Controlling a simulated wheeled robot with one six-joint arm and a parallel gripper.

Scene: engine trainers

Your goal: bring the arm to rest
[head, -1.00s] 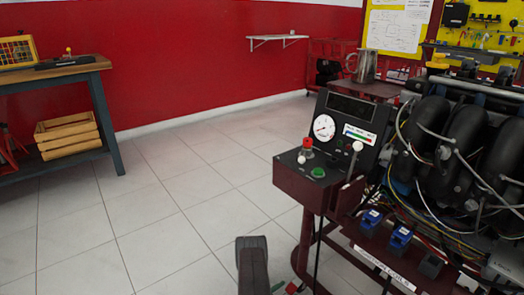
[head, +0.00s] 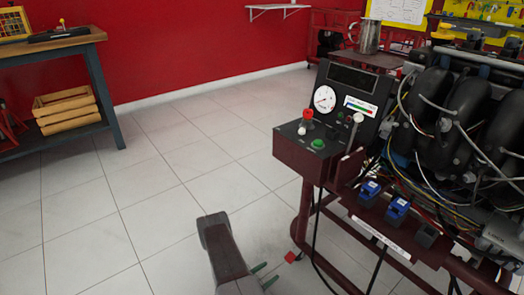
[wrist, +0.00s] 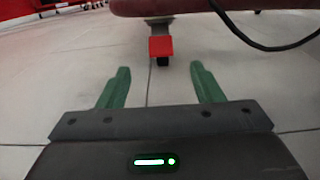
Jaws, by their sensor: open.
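My gripper (head: 264,275) is low over the tiled floor at the bottom of the head view, left of the engine trainer's frame. My dark arm link (head: 222,250) runs down to it. In the wrist view the two green fingers of my gripper (wrist: 160,72) stand wide apart with nothing between them. The engine trainer (head: 440,130) stands at the right on a dark red frame, with a control box (head: 300,152) on its near corner.
A red caster brake pedal (wrist: 160,46) is beyond the fingers, under the frame. A black cable (wrist: 250,42) hangs at the right. A workbench (head: 50,45) with a wooden crate (head: 68,110) stands at the left. The floor (head: 150,190) between is clear.

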